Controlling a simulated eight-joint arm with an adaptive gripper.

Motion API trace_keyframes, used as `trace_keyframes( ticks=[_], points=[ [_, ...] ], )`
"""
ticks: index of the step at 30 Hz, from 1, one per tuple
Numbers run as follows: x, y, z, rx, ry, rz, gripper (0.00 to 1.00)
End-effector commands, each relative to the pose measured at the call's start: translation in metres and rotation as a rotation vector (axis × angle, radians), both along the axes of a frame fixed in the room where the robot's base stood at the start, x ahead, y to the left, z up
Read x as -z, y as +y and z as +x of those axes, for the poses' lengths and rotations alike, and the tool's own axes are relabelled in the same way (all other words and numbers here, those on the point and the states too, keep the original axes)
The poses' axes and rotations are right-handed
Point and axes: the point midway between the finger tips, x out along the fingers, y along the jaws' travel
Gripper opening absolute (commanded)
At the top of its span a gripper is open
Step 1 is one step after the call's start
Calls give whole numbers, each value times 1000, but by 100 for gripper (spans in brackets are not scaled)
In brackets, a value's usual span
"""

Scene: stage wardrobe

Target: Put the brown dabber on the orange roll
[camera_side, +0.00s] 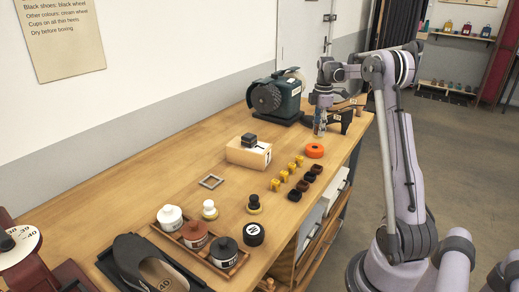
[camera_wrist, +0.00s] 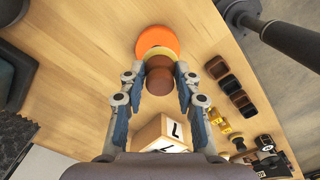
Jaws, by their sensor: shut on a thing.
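The orange roll (camera_side: 315,151) lies flat on the table near its right edge, and it also shows at the top of the wrist view (camera_wrist: 152,37). My gripper (camera_side: 320,133) is just above and behind the roll in the side view. In the wrist view my gripper (camera_wrist: 159,80) is shut on the brown dabber (camera_wrist: 160,82), which has a brown round knob and a yellowish pad. The dabber overlaps the near edge of the roll in that view. The gap between pad and roll cannot be told. I cannot make out the dabber in the side view.
A wooden box (camera_side: 240,154) with a dark block on top is to the left. A green machine (camera_side: 280,95) stands behind. White (camera_side: 209,210) and black (camera_side: 254,205) dabbers stand in front.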

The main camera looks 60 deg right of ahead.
Motion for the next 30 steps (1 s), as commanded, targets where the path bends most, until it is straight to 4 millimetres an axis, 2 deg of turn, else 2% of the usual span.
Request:
trace_keyframes(
  ticks=[5, 13, 26, 27, 29, 30],
  points=[
    [9, 1, 7, 1, 0, 0, 11],
    [42, 1, 7, 0, -1, 0, 11],
    [47, 1, 6, 0, -1, 0, 11],
    [48, 1, 6, 0, -1, 0, 38],
    [47, 1, 6, 0, -1, 0, 55],
    [47, 1, 6, 0, -1, 0, 55]
  ],
)
